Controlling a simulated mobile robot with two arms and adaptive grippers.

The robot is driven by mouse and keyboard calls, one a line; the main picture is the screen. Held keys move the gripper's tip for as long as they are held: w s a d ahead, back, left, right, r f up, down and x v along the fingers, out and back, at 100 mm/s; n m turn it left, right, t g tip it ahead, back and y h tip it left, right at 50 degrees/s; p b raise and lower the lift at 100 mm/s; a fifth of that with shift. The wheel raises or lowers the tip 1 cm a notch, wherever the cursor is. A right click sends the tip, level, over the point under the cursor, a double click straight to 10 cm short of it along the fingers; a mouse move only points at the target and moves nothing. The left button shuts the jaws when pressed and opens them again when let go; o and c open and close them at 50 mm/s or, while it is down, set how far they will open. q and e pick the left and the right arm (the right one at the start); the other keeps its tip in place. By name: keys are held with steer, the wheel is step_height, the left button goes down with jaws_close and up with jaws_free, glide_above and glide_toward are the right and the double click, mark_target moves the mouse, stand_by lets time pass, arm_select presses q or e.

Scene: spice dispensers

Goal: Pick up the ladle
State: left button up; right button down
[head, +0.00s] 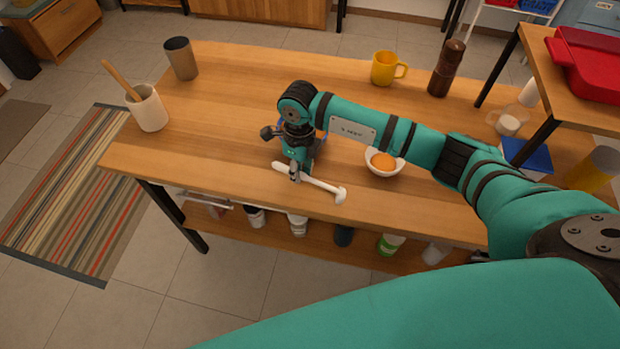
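A white ladle (322,184) lies slantwise near the front edge of the wooden table, its small rounded head at the right end. My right gripper (295,177) points down onto the ladle's handle, left of its middle. The fingertips overlap the handle, and the gripper hides a short stretch of it. I cannot tell whether the fingers are closed on the handle or still apart around it. My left gripper is not in view.
A white bowl (371,168) with orange contents sits right of the gripper, just beneath my forearm. A yellow mug (384,69), brown mill (447,68), dark cup (181,59) and white crock (149,110) stand farther off. The table's left middle is clear.

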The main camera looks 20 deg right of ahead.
steer(key=shift+r, duration=0.15)
steer(key=shift+r, duration=0.65)
steer(key=shift+s+r+b, duration=0.25)
steer(key=shift+r+b, duration=0.35)
steer(key=shift+r, duration=0.35)
steer(key=s+a+r+b, duration=0.1)
steer(key=s+a+b, duration=0.1)
steer(key=s, duration=1.3)
steer(key=shift+s+a+r+b, duration=0.15)
steer(key=shift+a+r+b, duration=0.1)
steer(key=shift+r+b, duration=0.05)
